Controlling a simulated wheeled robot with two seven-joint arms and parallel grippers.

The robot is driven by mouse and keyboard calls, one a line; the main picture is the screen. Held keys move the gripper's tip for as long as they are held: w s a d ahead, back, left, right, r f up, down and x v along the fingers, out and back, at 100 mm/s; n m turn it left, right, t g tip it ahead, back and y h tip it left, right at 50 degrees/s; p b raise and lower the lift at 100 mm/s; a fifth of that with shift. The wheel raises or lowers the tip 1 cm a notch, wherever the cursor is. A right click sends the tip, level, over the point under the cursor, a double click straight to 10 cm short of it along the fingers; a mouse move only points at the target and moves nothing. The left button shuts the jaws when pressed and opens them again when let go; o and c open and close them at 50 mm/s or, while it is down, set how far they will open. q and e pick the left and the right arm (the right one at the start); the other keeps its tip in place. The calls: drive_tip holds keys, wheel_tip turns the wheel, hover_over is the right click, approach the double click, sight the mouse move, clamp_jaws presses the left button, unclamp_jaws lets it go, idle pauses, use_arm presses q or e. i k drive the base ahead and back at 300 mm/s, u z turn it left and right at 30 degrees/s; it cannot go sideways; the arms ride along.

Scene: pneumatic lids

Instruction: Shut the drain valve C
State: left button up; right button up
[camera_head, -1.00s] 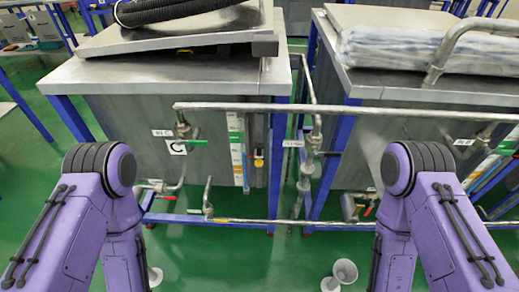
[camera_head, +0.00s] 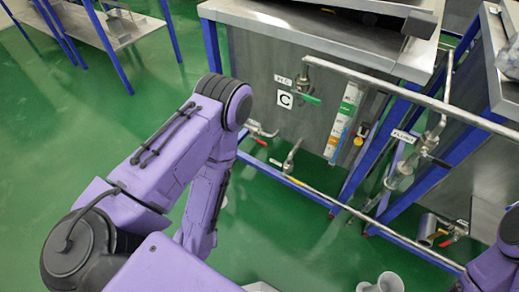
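Tank C (camera_head: 313,119) is a grey metal tank with a black C on a white label (camera_head: 285,101). Low on its left side is a short metal pipe with a valve (camera_head: 262,131) and a small red handle (camera_head: 261,142), which I take as drain valve C. The handle is small, and I cannot tell clearly whether it is open or shut. My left arm stands just left of it and hides part of the floor below.
A green-handled valve (camera_head: 311,99) sits higher on tank C, by the upper pipe (camera_head: 400,90). A lower pipe (camera_head: 335,203) crosses the front. Another red-handled valve (camera_head: 447,241) is at right. Pale round objects (camera_head: 382,284) are at the bottom. Green floor is open at left.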

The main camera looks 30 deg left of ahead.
sight(261, 142)
drive_tip(key=z, duration=0.95)
drive_tip(key=k, duration=0.1)
drive_tip(key=u, duration=1.7)
drive_tip(key=i, duration=0.7)
drive_tip(key=u, duration=0.65)
drive_tip(key=k, duration=0.7)
drive_tip(key=u, duration=0.7)
drive_tip(key=i, duration=0.75)
drive_tip(key=z, duration=0.6)
drive_tip(key=i, duration=0.4)
drive_tip(key=z, duration=0.45)
